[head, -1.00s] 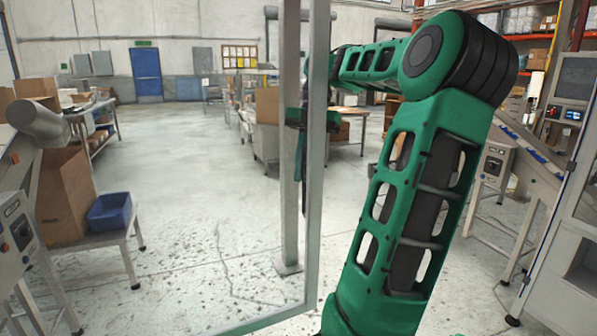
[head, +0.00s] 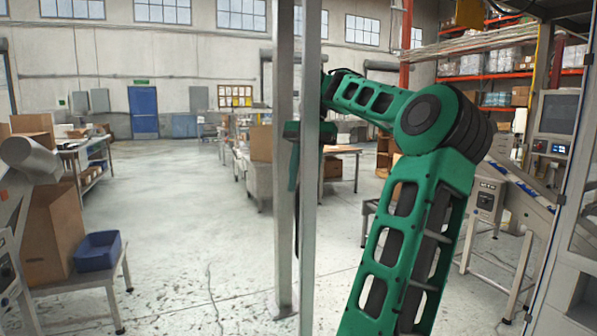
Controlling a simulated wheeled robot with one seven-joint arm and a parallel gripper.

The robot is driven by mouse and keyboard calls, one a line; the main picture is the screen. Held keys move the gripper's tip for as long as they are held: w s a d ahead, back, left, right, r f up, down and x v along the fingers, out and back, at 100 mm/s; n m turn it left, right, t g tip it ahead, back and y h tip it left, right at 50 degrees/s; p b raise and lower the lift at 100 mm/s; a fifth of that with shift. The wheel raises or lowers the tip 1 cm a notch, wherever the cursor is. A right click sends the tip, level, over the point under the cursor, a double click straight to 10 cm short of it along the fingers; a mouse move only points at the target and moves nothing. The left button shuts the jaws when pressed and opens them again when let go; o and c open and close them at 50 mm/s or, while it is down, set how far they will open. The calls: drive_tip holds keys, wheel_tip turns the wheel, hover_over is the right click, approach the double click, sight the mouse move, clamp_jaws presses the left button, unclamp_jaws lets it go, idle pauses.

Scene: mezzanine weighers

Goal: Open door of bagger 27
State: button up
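A slim grey upright (head: 310,200), which looks like the edge of the bagger's door, runs from the top to the bottom of the head view, left of my arm. I see it almost edge-on, apart from the cabinet at right. My gripper (head: 293,160) is at the end of my green arm, at the upright, partly hidden by it. Whether its fingers are shut on a handle cannot be seen. A pale machine cabinet (head: 548,300) with a framed clear panel stands at the right edge. No number 27 is readable.
A grey post (head: 283,230) stands just behind the upright. At left are a blue bin (head: 97,252) on a low table, a cardboard box (head: 52,230) and a machine. A sloped conveyor (head: 520,195) is at right. Open floor (head: 180,230) lies at left centre.

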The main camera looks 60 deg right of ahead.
drive_tip(key=shift+v, duration=1.65)
